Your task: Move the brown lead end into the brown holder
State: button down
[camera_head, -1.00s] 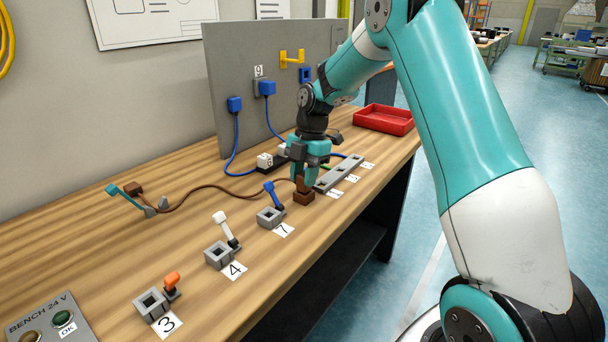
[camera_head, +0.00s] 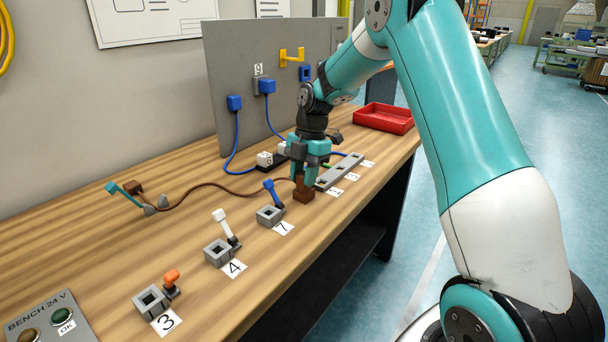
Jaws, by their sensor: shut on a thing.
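My gripper (camera_head: 303,177) points down over the front edge area of the bench, shut on the brown lead end (camera_head: 301,182). The lead end is upright between the fingers, directly above the brown holder (camera_head: 304,195), a small brown block on the bench. The lead end appears to touch or enter the holder; the fingers hide how deep it sits.
A grey slotted strip (camera_head: 339,172) lies just right of the holder. A grey socket with a blue lever (camera_head: 271,196) stands at its left. A grey upright panel (camera_head: 222,60) with blue leads is behind. A red tray (camera_head: 384,118) is at the far right.

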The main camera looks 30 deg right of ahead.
jog(key=c, duration=0.7)
grip_release()
jog(key=shift+f, duration=0.25)
jog(key=shift+r, duration=0.1)
jog(key=p+v, duration=0.4)
jog(key=v, duration=1.3)
jog(key=shift+d+r, duration=0.2)
jog(key=shift+r, duration=0.05)
